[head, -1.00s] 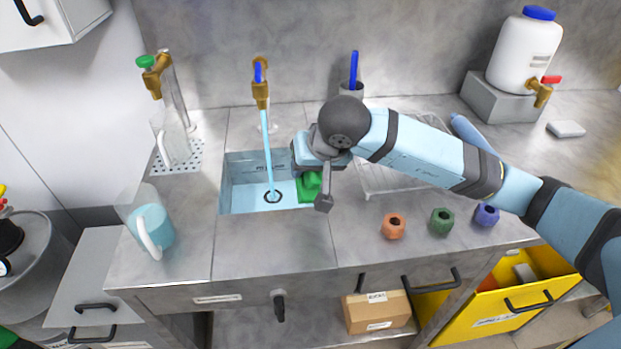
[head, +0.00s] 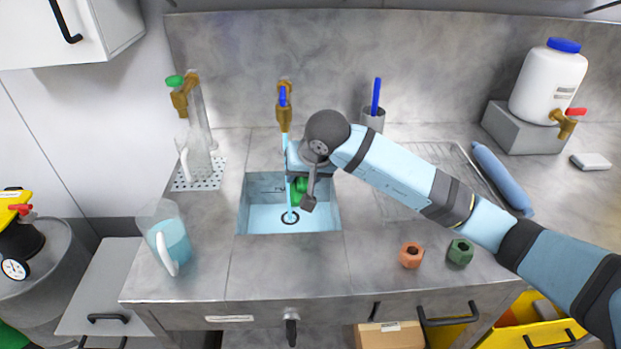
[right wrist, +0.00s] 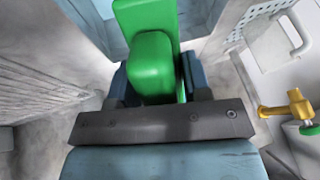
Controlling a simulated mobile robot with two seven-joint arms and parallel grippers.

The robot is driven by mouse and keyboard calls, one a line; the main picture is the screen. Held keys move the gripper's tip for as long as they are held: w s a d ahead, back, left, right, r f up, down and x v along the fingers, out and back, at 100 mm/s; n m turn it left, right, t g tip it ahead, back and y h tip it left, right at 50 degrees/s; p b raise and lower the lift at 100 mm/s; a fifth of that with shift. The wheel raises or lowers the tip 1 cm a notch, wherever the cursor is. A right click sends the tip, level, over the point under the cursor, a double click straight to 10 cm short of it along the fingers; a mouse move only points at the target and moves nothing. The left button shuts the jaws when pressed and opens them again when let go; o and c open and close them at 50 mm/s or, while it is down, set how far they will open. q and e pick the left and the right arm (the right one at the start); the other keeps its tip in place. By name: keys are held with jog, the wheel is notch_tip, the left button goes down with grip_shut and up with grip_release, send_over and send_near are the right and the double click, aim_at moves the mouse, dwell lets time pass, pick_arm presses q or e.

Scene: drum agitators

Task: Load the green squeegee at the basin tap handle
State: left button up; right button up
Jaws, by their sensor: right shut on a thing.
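My right gripper (head: 297,184) is shut on the green squeegee (head: 300,189) and holds it over the basin (head: 257,205). In the right wrist view the green squeegee (right wrist: 155,65) sits between the jaws, a blue finger on each side. The brass basin tap (head: 284,118) with its blue handle (head: 282,96) is just behind the gripper. A stream of water runs from it into the basin, close beside the squeegee. I cannot tell whether the squeegee touches the tap. My wrist hides part of it. My left gripper is not in view.
A green-handled brass tap (head: 184,95) stands at the left, above a clear jug. A second jug (head: 168,240) stands at the front left. An orange nut (head: 411,255) and a green nut (head: 460,252) lie right of the basin. A blue-handled tool stands in a grey cup (head: 373,119).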

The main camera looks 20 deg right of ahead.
jog(key=shift+w+a+f, duration=0.1)
jog(key=shift+w+a, duration=0.1)
jog(key=shift+w, duration=0.3)
jog(key=shift+w+a+f+b, duration=0.15)
jog(key=shift+w+f+b, duration=0.1)
jog(key=shift+w+b, duration=0.5)
jog(key=shift+w+a+f, duration=0.1)
jog(key=shift+w, duration=0.3)
jog(key=shift+w+a+b, duration=0.15)
jog(key=shift+w+b, duration=0.15)
jog(key=shift+w, duration=0.15)
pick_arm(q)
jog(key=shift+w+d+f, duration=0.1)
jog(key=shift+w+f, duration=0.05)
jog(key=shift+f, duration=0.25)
pick_arm(e)
jog(key=shift+w, duration=0.2)
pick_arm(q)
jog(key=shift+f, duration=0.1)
